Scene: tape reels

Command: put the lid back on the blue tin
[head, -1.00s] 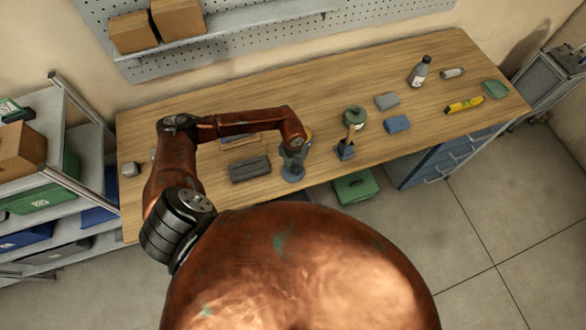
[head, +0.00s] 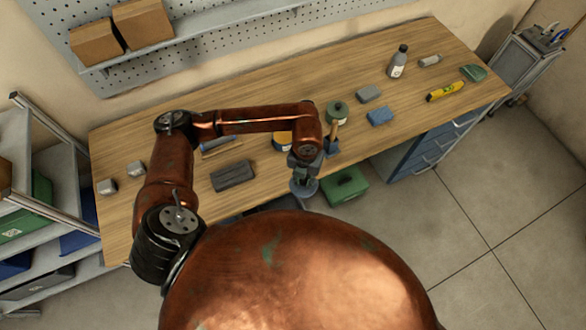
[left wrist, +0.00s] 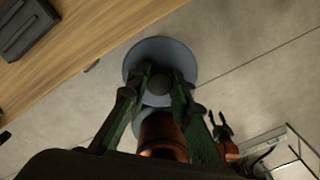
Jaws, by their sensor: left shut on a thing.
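The lid (head: 304,188) is a blue-grey disc with a knob. My left gripper (head: 303,172) is shut on the knob and holds the lid off the table, just past its front edge. In the left wrist view the lid (left wrist: 137,62) shows below the fingers (left wrist: 158,88), with floor beyond. The blue tin (head: 281,146) stands on the table behind my left forearm, with orange-yellow at its top. The arm and wrist hide part of it. My right gripper (left wrist: 219,120) shows small in the left wrist view, fingers apart and empty; it is outside the head view.
A wooden-handled brush (head: 333,136) and a green round tin (head: 338,115) stand right of the blue tin. A dark grey case (head: 232,175) lies to the left. The wooden table (head: 300,100) has bare room at the back. A green box (head: 345,187) is on the floor.

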